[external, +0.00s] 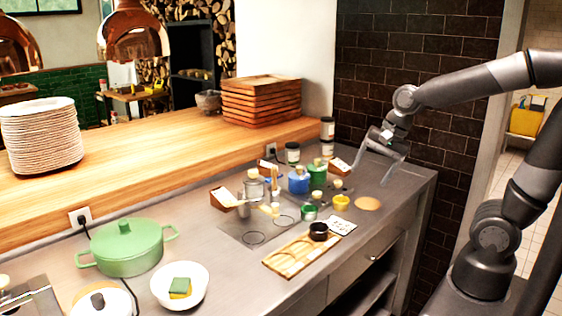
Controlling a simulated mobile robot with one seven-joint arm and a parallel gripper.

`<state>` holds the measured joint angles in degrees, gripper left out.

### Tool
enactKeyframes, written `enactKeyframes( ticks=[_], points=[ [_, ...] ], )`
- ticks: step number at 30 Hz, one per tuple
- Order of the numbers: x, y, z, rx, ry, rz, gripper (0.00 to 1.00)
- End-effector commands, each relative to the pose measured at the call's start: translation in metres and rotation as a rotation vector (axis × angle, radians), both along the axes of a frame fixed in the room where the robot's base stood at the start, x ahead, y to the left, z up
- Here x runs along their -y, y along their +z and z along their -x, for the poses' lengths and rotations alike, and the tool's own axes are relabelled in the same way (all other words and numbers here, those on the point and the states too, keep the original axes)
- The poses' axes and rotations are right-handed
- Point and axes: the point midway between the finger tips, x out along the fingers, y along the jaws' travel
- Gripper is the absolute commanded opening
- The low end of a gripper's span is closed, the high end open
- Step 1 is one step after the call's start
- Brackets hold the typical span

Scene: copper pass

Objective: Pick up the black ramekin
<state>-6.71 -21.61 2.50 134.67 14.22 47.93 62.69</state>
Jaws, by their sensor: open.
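The black ramekin (319,231) is a small dark round cup near the front of the steel counter. It sits at the far right end of the wooden board (287,262), beside a white speckled card. My gripper (372,163) is above the right end of the counter, up and to the right of the ramekin. It is open and apart from the ramekin, with nothing seen between its fingers.
A yellow cup (341,202), a green cup (309,213), a blue jar (298,181) and a green jar (317,176) stand behind the ramekin. A green pot (125,246) and a white bowl (180,288) are at left. The dark tiled wall (420,110) is behind my gripper.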

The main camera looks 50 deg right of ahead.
Motion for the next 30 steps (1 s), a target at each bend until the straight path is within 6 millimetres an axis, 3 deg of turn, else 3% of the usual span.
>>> enactKeyframes(
  ticks=[6,13,19,30],
  points=[
    [-0.044,-0.023,-0.029,-0.195,-0.388,-0.186,0.72],
    [-0.077,-0.043,-0.047,-0.358,-0.705,-0.301,0.72],
    [-0.088,-0.053,-0.053,-0.405,-0.799,-0.329,0.72],
    [-0.105,-0.097,-0.060,-0.406,-0.800,-0.330,0.72]
  ],
)
